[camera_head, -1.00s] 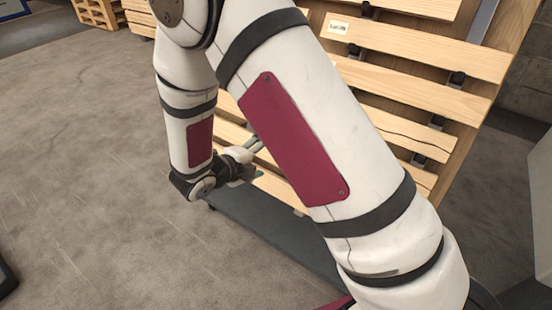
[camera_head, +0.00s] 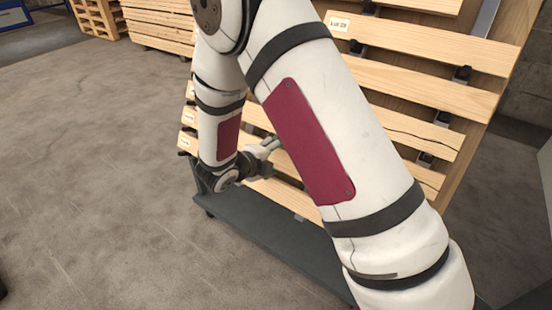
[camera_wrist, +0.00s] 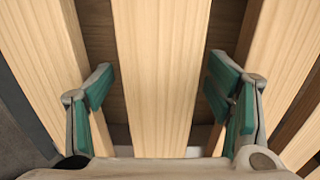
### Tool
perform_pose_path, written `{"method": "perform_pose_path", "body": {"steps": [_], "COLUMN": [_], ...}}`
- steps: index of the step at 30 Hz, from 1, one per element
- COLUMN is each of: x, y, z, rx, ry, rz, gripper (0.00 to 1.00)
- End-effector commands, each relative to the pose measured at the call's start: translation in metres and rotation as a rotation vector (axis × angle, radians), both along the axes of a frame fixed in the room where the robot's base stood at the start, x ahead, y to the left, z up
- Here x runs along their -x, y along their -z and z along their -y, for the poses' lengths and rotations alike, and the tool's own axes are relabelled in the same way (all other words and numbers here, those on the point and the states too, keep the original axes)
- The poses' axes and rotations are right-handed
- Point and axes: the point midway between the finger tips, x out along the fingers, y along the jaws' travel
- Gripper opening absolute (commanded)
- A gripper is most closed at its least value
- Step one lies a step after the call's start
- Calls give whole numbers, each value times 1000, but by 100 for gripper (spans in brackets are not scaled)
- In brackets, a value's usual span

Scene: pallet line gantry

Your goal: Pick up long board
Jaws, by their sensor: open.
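Several pale wooden boards lie on a sloped rack, one of them an upper board (camera_head: 430,42) in the head view. In the wrist view, one wide pale board (camera_wrist: 155,60) runs between the two green-padded fingers of my gripper (camera_wrist: 160,88). The fingers are open, one on each side of the board, with visible gaps to it. In the head view my gripper (camera_head: 268,146) is at the lower boards, partly hidden by my arm. My arm hides the middle of several boards, so I cannot tell which one is the long board.
The rack stands on a dark grey base (camera_head: 270,240). Other boards (camera_wrist: 265,50) flank the middle one closely. Stacked pallets (camera_head: 160,28) stand at the back left. A grey block (camera_head: 545,170) is at the right edge. The floor (camera_head: 90,160) to the left is clear.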

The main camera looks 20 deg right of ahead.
Motion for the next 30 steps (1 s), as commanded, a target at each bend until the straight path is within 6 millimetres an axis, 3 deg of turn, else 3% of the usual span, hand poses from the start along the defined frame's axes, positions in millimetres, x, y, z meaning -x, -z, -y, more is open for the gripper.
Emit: {"method": "perform_pose_path", "body": {"steps": [1, 9, 10, 23, 30], "x": [0, 0, 0, 4, 20], "y": [0, 0, -1, -10, -29], "z": [0, 0, 0, -6, -31], "rx": [0, 0, 1, 0, -1], "ry": [0, 0, 0, 0, -4], "rz": [0, 0, 2, 2, 1], "gripper": [67, 5, 3, 3, 3]}}
